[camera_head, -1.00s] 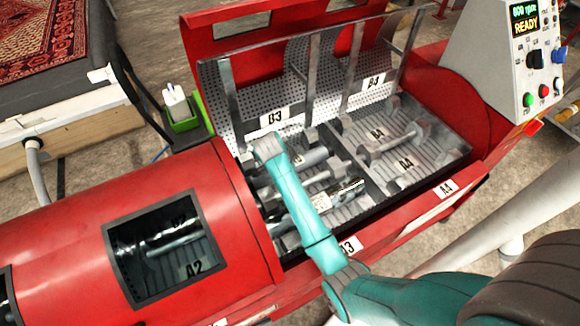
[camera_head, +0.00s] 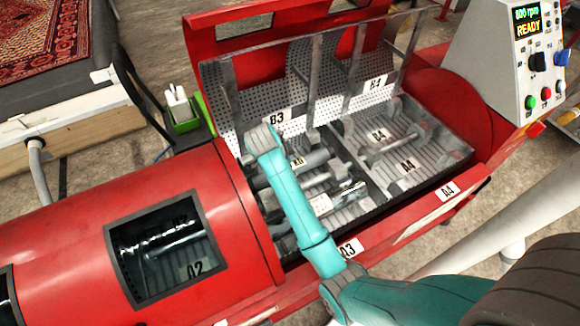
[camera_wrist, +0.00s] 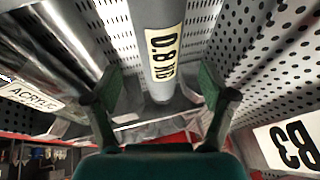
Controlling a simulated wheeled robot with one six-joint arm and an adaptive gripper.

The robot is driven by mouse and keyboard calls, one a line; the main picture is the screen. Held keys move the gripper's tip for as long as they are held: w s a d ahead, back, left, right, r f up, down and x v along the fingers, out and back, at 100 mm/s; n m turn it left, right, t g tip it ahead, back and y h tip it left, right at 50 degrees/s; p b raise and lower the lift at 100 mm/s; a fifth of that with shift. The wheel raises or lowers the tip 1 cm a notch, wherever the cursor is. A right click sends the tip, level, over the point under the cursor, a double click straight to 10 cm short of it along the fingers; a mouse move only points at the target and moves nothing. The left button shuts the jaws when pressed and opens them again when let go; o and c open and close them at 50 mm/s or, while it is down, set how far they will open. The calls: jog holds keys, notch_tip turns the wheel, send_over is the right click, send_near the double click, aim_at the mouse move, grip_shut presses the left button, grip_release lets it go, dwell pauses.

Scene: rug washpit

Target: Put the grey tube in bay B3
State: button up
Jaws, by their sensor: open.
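The grey tube (camera_wrist: 162,20) carries a cream label and lies between the two fingers of my gripper (camera_wrist: 162,90) in the wrist view. The fingers stand apart, one on each side, with gaps to the tube. In the head view the grey tube (camera_head: 316,158) lies in the left open section of the red machine, close to the perforated back wall marked B3 (camera_head: 277,119). The B3 label also shows at the lower right of the wrist view (camera_wrist: 296,147). In the head view my teal arm reaches over this section and my gripper is hidden.
A shiny tube with an "ACRYLIC" label (camera_wrist: 30,92) lies beside the grey tube, in the front part marked A3 (camera_head: 348,249). A metal divider separates the right section, with bays B4 (camera_head: 376,84) and A4 (camera_head: 447,190). The raised mesh lid (camera_head: 330,60) stands behind.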

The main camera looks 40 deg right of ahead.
jog(key=shift+v, duration=2.65)
